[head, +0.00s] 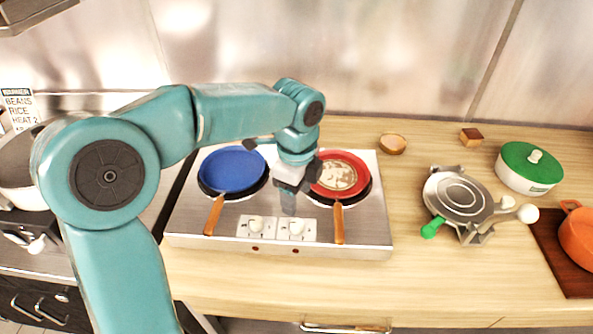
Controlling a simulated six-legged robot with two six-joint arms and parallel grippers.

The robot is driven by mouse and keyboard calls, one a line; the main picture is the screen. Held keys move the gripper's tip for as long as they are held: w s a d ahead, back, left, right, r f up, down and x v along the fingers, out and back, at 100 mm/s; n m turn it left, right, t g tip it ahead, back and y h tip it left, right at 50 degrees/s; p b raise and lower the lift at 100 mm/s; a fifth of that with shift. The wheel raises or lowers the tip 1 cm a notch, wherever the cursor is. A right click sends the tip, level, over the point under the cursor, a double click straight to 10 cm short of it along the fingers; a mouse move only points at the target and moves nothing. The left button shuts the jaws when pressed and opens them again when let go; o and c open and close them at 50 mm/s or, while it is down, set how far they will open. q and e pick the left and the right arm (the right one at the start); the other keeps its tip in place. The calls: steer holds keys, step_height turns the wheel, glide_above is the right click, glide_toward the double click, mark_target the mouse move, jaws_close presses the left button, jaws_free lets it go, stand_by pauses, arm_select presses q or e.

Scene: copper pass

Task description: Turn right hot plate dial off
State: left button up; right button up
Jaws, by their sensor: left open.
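The steel hot plate (372,237) stands on the wooden counter in the head view. Its right dial (297,227) and left dial (256,225) are white knobs on pale plates at the front. A blue pan (233,170) sits on the left burner and a red pan (340,172) on the right burner. My left gripper (289,205) is open, pointing down between the two pans, just behind and above the right dial. It looks apart from the dial, but the exact gap is hard to judge. My right gripper is not in view.
A metal press with a green handle (458,195) stands right of the hot plate. The pan handles stick out forward on both sides of the dials.

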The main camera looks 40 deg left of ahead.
arm_select(q)
step_height(320, 180, up, 7)
stand_by(0.8)
